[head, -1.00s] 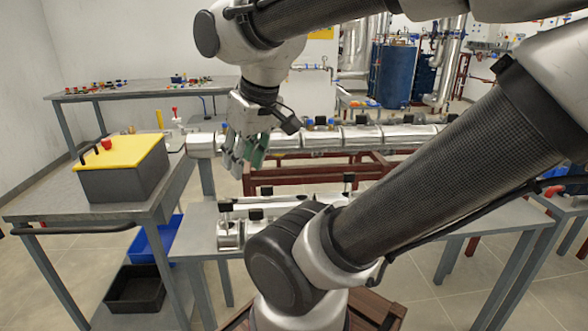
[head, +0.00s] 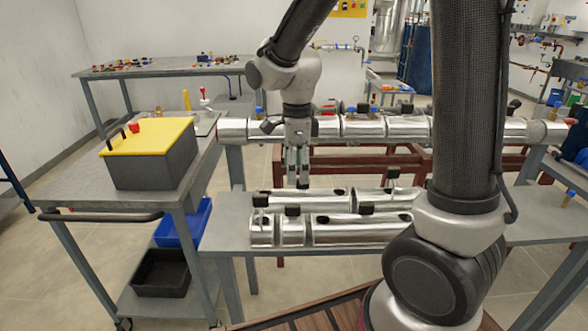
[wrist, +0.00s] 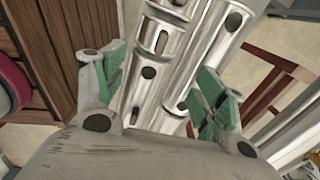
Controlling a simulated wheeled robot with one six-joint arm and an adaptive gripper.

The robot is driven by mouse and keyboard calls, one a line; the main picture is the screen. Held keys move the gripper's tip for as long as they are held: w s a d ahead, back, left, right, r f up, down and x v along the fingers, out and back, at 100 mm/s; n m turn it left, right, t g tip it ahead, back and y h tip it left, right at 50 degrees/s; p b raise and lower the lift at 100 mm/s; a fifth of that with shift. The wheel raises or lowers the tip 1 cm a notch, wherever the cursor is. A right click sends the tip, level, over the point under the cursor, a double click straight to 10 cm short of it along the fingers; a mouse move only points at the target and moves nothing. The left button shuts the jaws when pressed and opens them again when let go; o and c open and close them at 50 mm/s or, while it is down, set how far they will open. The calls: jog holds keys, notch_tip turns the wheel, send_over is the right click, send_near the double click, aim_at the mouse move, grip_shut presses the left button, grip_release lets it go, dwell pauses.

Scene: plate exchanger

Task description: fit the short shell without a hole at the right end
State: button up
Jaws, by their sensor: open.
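My gripper (head: 297,168) is open and points down above the back row of shells on the bench; its green-padded fingers show apart in the wrist view (wrist: 160,95). Two short silvery shells, the left one (head: 261,231) and the one beside it (head: 292,232), lie at the left of the front row. Black tabs stand on or by them; I cannot tell which short shell lacks a hole. The long clad exchanger pipe (head: 390,128) runs behind; its right end (head: 548,131) is by a red piece. Shells with dark holes show between the fingers in the wrist view (wrist: 185,65).
Longer shells lie in the front row (head: 350,231) and back row (head: 320,200) on the grey bench (head: 228,222). A dark box with a yellow lid (head: 155,160) is on the left cart. A red frame (head: 350,165) stands beneath the pipe.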

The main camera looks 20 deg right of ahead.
aim_at(293, 204)
jog(key=shift+m, duration=0.4)
jog(key=f, duration=1.1)
jog(key=shift+w+a+f, duration=0.15)
jog(key=shift+a+f, duration=0.25)
jog(key=shift+c, duration=0.2)
grip_shut()
jog(key=shift+r, duration=0.1)
jog(key=shift+r, duration=3.45)
